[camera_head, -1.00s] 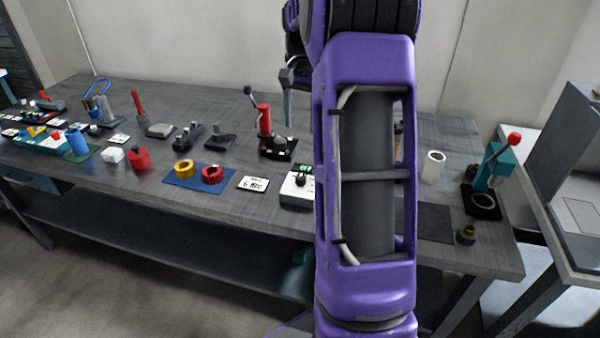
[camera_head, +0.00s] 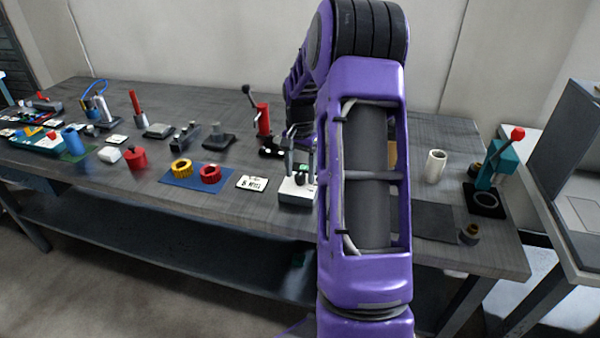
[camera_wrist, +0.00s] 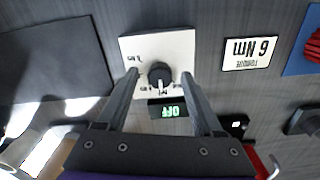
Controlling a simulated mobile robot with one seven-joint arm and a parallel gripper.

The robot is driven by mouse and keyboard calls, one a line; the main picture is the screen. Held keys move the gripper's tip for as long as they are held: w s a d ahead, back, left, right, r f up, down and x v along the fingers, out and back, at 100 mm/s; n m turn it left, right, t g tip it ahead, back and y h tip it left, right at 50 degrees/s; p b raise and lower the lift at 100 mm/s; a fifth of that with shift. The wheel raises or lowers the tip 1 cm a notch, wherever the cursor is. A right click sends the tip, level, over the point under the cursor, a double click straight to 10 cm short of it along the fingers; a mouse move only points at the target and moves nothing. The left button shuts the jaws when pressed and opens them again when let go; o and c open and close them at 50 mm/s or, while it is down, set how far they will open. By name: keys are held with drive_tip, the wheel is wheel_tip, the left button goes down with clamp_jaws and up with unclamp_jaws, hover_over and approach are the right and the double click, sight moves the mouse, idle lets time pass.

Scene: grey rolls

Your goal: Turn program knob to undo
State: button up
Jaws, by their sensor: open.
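The program knob (camera_wrist: 160,75) is round and black with a white pointer line. It sits on a white panel (camera_wrist: 165,46) with small markings, too small to read surely. A small display (camera_wrist: 168,111) with green lit characters stands beside the panel, seeming to read OFF upside down. In the head view the white panel box (camera_head: 295,194) stands near the table's front edge. My gripper (camera_wrist: 160,73) is open, one finger on each side of the knob; contact cannot be told. In the head view my gripper (camera_head: 299,168) is over the box, partly hidden by my arm.
A "6 Nm" torque card (camera_head: 252,183) lies left of the box, and a blue mat (camera_head: 190,184) with yellow and red rings is beyond it. A dark mat (camera_wrist: 52,62) lies on the box's other side. A red lever device (camera_head: 263,120) stands behind.

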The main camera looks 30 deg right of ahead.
clamp_jaws()
idle(0.4)
drive_tip(key=shift+r+n, duration=0.1)
drive_tip(key=shift+n, duration=0.4)
drive_tip(key=n+p, duration=0.1)
drive_tip(key=n, duration=0.1)
drive_tip(key=shift+n+p, duration=0.3)
drive_tip(key=shift+p, duration=0.1)
drive_tip(key=shift+n+p, duration=0.65)
drive_tip(key=shift+n, duration=1.65)
unclamp_jaws()
